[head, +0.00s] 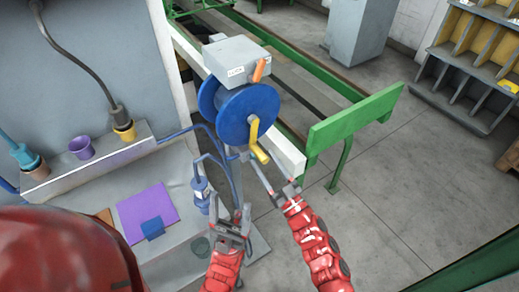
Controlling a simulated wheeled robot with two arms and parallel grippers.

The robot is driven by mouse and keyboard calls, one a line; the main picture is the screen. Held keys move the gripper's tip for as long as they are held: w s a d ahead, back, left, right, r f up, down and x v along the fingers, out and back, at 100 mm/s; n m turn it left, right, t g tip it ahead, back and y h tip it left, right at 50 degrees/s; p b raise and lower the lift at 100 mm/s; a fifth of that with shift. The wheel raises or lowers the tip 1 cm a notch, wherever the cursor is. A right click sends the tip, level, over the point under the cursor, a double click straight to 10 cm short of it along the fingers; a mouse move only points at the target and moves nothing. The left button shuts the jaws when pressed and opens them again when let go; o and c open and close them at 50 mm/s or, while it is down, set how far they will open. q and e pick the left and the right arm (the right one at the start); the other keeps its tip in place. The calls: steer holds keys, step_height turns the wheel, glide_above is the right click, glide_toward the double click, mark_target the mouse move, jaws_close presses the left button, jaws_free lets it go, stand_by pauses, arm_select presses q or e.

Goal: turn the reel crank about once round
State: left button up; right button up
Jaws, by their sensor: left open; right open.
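The blue reel (236,110) stands at the centre of the head view under a grey box. Its yellow crank (256,139) is on the side facing me, with its handle hanging low and to the right. My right gripper (262,172) is open, with its fingertips close below the crank handle. I cannot tell whether they touch it. My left gripper (236,216) is open and empty, lower and left of the right one, in front of the reel's stand.
A grey box (236,61) with an orange lever (259,69) sits above the reel. A green rail frame (352,122) stands to the right. A ledge (75,180) with coloured cups and a purple sheet (147,211) lie left.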

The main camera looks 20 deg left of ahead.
mark_target(259, 154)
steer(key=x, duration=0.2)
steer(key=shift+w+a+r, duration=0.15)
steer(key=shift+r, duration=0.05)
steer(key=shift+w+a, duration=0.2)
steer(key=shift+a, duration=0.15)
jaws_close()
stand_by(1.1)
